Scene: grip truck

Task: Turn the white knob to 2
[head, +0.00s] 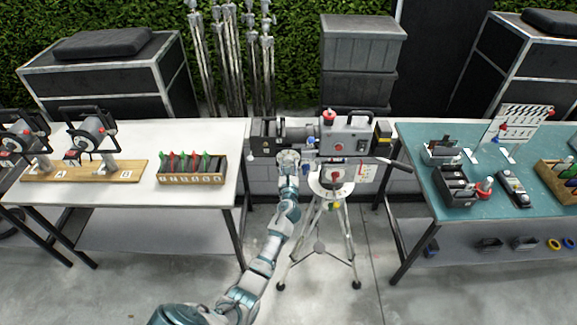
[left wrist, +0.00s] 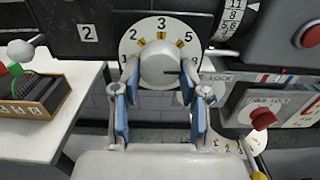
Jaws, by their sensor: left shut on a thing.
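The white knob (left wrist: 158,68) sits in the middle of a white numbered dial (left wrist: 160,26) on the front of the camera rig. In the left wrist view the 3 is at the top of the dial and the 2 is to its upper left. My left gripper (left wrist: 160,80) has its two blue-padded fingers on either side of the knob and is shut on it. In the head view my left gripper (head: 289,163) reaches up to the camera rig (head: 345,135) and mostly hides the knob. My right gripper is not in view.
The rig stands on a tripod (head: 320,245) between a white table (head: 110,195) and a teal table (head: 470,215). A plate marked 2 (left wrist: 88,33) is left of the dial. A red lever (left wrist: 263,118) is at the lower right. A box of colored-handled tools (head: 192,179) sits on the white table.

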